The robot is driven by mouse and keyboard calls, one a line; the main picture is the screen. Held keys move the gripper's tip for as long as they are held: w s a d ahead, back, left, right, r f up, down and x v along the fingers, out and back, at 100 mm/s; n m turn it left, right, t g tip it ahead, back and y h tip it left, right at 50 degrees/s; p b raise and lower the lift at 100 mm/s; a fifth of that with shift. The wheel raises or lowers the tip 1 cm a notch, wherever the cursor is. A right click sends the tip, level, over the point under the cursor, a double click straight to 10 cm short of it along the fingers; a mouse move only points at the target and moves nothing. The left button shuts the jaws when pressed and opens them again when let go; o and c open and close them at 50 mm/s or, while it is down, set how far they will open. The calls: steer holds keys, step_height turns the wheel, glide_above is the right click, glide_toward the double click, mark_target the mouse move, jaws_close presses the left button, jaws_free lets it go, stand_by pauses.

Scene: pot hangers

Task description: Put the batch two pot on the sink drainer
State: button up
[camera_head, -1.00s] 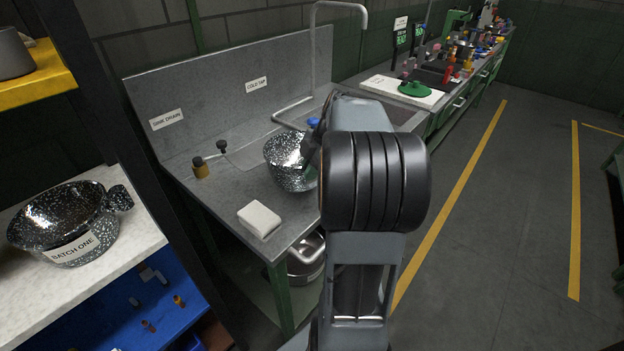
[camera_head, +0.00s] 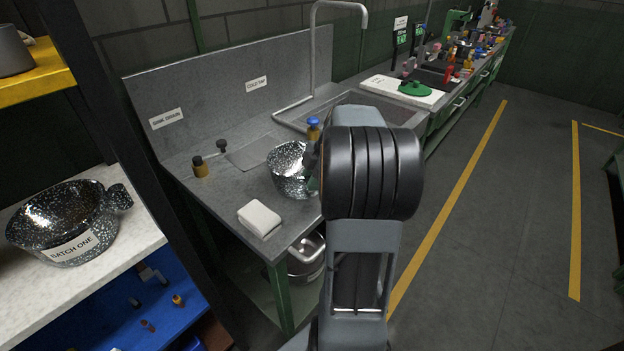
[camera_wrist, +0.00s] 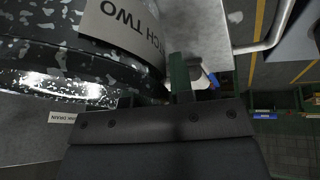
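The batch two pot (camera_head: 288,170) is a black-and-white speckled bowl over the front right part of the grey sink drainer (camera_head: 222,187). The head view does not settle whether its base touches the surface. In the wrist view the pot (camera_wrist: 60,70) fills the upper left, with part of its label reading "CH TWO". My gripper (camera_head: 314,182) is at the pot's right side, mostly hidden behind my wrist. The gripper appears shut on the pot, but the grip point is hidden.
A white block (camera_head: 260,219) lies on the drainer's front edge, close left of the pot. A small yellow-and-black item (camera_head: 199,167) stands at the left. The tap (camera_head: 316,60) rises behind. The batch one pot (camera_head: 66,222) sits on a left shelf.

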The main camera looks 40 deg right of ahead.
steer(key=shift+o, duration=1.2)
steer(key=shift+r, duration=0.1)
steer(key=p+v, duration=0.1)
steer(key=v, duration=1.1)
steer(key=a+f+m+h, duration=0.25)
steer(key=a+m, duration=0.45)
steer(key=a, duration=0.7)
steer(key=s+a+f+m+h, duration=0.1)
steer(key=s+a+f+m, duration=0.6)
steer(key=a, duration=0.4)
steer(key=shift+s+a+f+m+t, duration=0.2)
steer(key=shift+a+f+m+t, duration=0.15)
steer(key=shift+m, duration=0.55)
steer(key=shift+h, duration=0.25)
